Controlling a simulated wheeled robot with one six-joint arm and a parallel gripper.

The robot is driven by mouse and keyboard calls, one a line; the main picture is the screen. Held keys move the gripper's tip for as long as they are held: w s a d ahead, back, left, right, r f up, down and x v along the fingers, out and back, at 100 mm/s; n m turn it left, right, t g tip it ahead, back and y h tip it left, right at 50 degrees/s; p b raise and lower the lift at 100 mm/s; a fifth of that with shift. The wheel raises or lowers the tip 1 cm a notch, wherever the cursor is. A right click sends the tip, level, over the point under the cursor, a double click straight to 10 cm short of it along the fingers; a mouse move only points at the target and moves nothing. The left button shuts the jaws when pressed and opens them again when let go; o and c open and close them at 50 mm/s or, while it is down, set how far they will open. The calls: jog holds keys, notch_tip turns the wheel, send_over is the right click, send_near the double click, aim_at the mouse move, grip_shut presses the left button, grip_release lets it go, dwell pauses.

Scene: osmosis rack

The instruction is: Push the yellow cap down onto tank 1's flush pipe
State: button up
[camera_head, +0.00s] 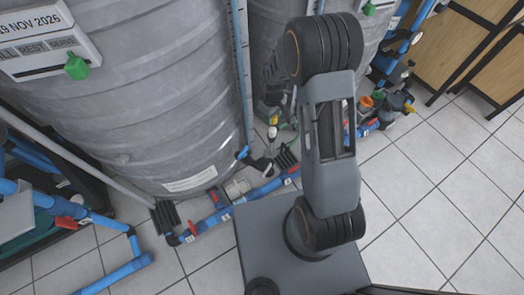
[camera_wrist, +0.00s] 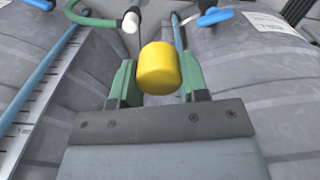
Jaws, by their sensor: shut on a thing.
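The yellow cap (camera_wrist: 158,68) is between the green fingers of my gripper (camera_wrist: 157,82) in the wrist view. The gripper is shut on it, and the cap's rounded side stands out beyond the fingers. A thin blue pipe (camera_wrist: 178,38) runs behind the cap. A green hose (camera_wrist: 95,20) with a white end (camera_wrist: 131,21) shows just beyond and left of the cap. I cannot tell which pipe is tank 1's flush pipe, or whether the cap touches one. In the head view my arm hides much of the gap between the tanks.
A large grey ribbed tank (camera_head: 140,100) fills the left of the head view; a second grey tank (camera_head: 262,35) stands behind my arm. Blue pipes with red valve handles (camera_head: 213,197) run low along the floor. Tiled floor (camera_head: 430,180) is clear at right, before wooden cabinets (camera_head: 465,45).

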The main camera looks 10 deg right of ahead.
jog(key=r+m, duration=0.2)
jog(key=m, duration=0.1)
jog(key=s+r+m, duration=0.1)
jog(key=r+m, duration=0.2)
jog(key=shift+s+r+m, duration=0.15)
jog(key=shift+m, duration=0.15)
